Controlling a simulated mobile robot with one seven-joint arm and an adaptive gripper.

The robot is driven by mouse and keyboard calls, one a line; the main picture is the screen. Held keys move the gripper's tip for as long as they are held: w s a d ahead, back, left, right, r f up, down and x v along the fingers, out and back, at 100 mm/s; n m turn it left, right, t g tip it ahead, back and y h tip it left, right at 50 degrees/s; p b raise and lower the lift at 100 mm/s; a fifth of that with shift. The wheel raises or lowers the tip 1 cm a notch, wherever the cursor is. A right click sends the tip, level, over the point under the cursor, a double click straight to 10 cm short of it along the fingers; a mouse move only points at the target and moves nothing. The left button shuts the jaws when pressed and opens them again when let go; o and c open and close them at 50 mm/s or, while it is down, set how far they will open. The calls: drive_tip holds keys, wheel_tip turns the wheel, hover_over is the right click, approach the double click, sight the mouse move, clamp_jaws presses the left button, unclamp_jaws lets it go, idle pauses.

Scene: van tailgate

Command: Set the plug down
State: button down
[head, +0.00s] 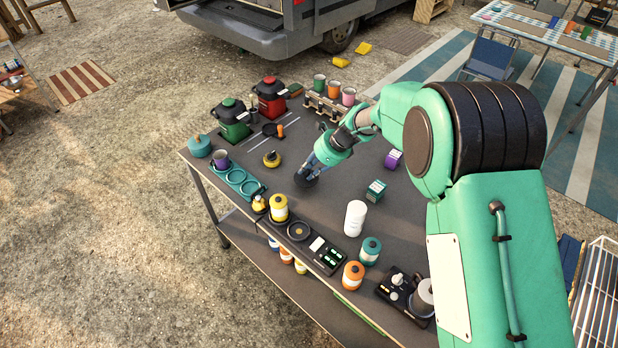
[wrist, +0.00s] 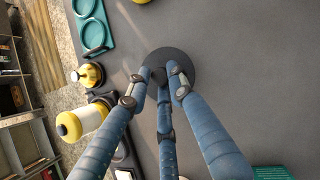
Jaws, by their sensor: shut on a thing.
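The plug is a dark round disc (head: 305,181) low over the middle of the grey table (head: 330,205). In the wrist view the plug (wrist: 186,58) lies flat beneath the fingertips, with a small knob at its centre. My gripper (head: 309,173) points down with its blue fingers closed on this knob; its fingertips also show in the wrist view (wrist: 160,78). The fingers hide part of the disc. I cannot tell whether the disc's underside touches the table top.
A teal ring holder (head: 238,181) with a purple cup stands left. A yellow-and-black round item (head: 271,159) is behind the plug. A yellow-capped jar (head: 279,208) and dark round ring (head: 299,230) line the front edge. A white cylinder (head: 355,218) stands right. Bare table surrounds the plug.

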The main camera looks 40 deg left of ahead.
drive_tip(key=shift+f+b, duration=0.75)
drive_tip(key=shift+f, duration=0.95)
drive_tip(key=shift+f, duration=0.1)
drive_tip(key=c, duration=1.5)
unclamp_jaws()
drive_tip(key=shift+c, duration=0.2)
drive_tip(key=p+v, duration=0.3)
drive_tip(key=v, duration=0.9)
drive_tip(key=shift+d, duration=0.1)
